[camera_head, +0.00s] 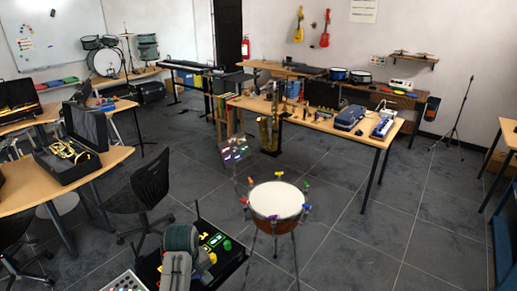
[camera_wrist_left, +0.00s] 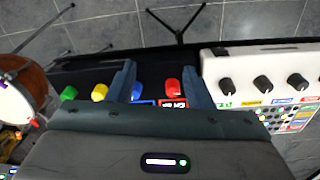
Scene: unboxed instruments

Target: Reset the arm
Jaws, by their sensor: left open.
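My left gripper (camera_wrist_left: 158,72) is open in the left wrist view, its two blue-grey fingers apart. Nothing is held between them. Behind the fingers, a black surface (camera_wrist_left: 152,58) carries small green, yellow, blue and red items. My left arm also shows at the bottom of the head view (camera_head: 180,245), over the black stand or table (camera_head: 236,262). The fingertips are hard to make out there. My right gripper is not in either view.
A copper drum on a stand (camera_head: 276,200) is close to the right of my arm. A white panel with knobs (camera_wrist_left: 262,75) lies right of the fingers. A black chair (camera_head: 150,185) stands to the left. Open floor (camera_head: 350,250) lies at the right.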

